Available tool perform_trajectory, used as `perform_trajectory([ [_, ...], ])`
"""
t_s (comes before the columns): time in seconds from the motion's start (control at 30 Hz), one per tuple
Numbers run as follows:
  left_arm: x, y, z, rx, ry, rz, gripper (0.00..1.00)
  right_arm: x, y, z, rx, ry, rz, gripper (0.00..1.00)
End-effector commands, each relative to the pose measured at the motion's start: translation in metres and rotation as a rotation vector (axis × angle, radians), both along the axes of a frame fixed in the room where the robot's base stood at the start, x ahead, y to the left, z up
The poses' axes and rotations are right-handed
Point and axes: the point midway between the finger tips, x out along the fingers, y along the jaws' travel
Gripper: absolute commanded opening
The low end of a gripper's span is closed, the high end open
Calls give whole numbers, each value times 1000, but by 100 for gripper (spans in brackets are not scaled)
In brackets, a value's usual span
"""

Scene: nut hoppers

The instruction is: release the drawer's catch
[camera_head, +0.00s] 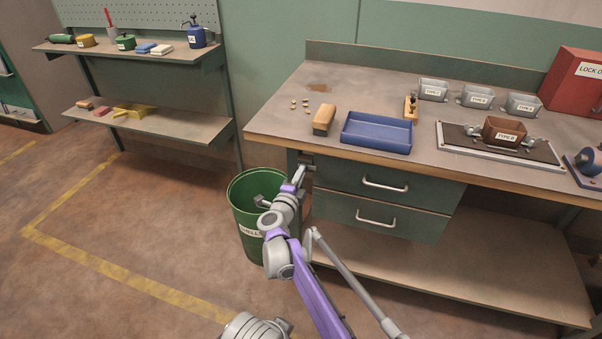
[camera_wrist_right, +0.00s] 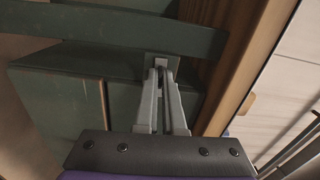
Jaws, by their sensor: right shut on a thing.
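The green drawer unit hangs under the workbench, with an upper drawer (camera_head: 340,177) and a lower drawer (camera_head: 345,207), each with a pale bar handle. Both look shut. My right gripper (camera_head: 302,172) is at the unit's upper left corner, just below the bench top. In the right wrist view its two grey fingers (camera_wrist_right: 162,72) are close together on a small catch, mostly hidden between them. The catch's grey plate (camera_wrist_right: 163,57) shows around the fingertips, against the green metal.
A green bin (camera_head: 247,232) stands on the floor close beside my right arm. The wooden bench edge (camera_head: 275,143) runs just above the gripper.

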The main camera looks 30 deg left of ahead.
Motion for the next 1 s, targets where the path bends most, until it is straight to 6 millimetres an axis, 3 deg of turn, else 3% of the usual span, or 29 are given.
perform_trajectory([
  [1.0, -2, 0, 13, 0, -4, 0, 50, 2, -2, 3, -875, -212, -4, 0],
])
